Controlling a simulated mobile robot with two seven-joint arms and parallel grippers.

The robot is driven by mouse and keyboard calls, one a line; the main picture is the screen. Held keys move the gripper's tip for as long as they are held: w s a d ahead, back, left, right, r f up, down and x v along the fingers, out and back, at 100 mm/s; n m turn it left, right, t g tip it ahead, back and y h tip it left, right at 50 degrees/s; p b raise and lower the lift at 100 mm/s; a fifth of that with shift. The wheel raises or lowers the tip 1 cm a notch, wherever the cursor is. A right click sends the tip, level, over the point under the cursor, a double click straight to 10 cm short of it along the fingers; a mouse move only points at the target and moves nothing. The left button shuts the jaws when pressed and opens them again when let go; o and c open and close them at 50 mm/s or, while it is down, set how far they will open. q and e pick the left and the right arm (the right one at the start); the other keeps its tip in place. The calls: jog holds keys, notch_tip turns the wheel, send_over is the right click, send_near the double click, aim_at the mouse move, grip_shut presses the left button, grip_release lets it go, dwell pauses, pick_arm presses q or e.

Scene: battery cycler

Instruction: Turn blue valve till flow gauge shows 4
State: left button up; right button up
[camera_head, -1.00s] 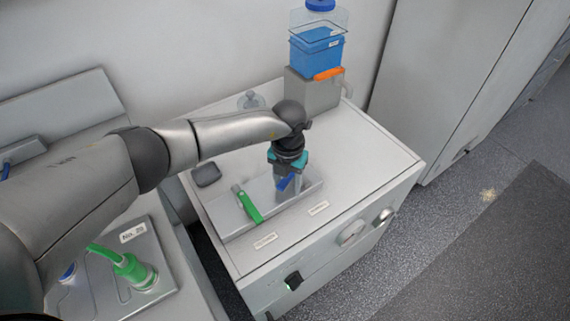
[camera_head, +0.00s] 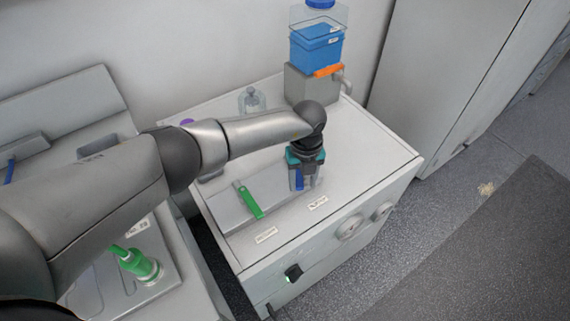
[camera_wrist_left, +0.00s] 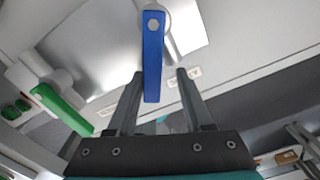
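The blue valve handle (camera_head: 299,181) is on the grey block on top of the white cabinet, partly hidden by my left gripper (camera_head: 304,184). In the left wrist view the blue handle (camera_wrist_left: 153,58) runs from its round pivot down between the two fingers. It lies closer to the left finger; a gap shows to the right finger. The left gripper (camera_wrist_left: 160,74) is open around the handle. My right gripper is not in view.
A green valve handle (camera_head: 249,200) is on the same block, left of the blue one. A blue container (camera_head: 316,50) stands on a grey box with an orange handle (camera_head: 328,71) at the back. A black knob (camera_head: 293,273) is on the front. The cabinet top's right side is clear.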

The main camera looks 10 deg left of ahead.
aim_at(303, 180)
pick_arm(q)
jog(key=c, duration=0.3)
jog(key=shift+d, duration=0.1)
jog(key=shift+c, duration=0.2)
jog(key=shift+o, duration=0.4)
notch_tip(303, 180, up, 8)
jog(key=p, duration=0.7)
jog(key=shift+r+p, duration=0.15)
jog(key=shift+p, duration=0.2)
